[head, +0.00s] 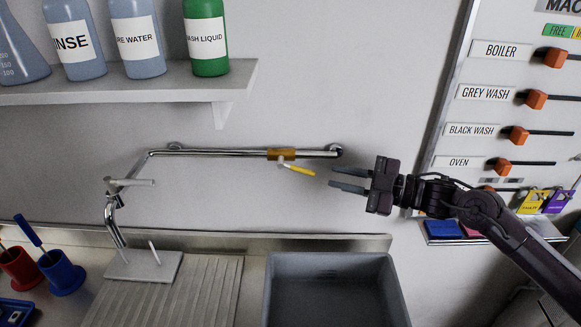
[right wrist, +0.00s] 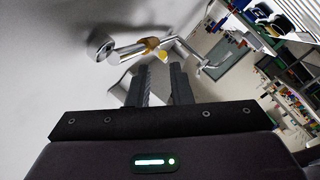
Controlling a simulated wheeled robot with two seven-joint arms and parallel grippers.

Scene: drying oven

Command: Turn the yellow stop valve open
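The stop valve has a brass body (head: 282,154) on a chrome pipe along the wall. Its yellow lever (head: 299,170) points right and slightly down in the head view. In the right wrist view the yellow lever (right wrist: 163,56) shows end-on, just beyond my fingertips. My right gripper (head: 332,178) is open and empty, a short way right of the lever's tip and apart from it. It also shows in the right wrist view (right wrist: 160,70), with a gap between its two fingers. My left gripper is not in view.
A grey basin (head: 335,255) lies below the valve. A chrome tap (head: 112,215) stands at left by a ribbed drainboard (head: 165,290). A shelf with bottles (head: 130,85) is above left. A switch board (head: 500,130) is at right. The wall around the valve is clear.

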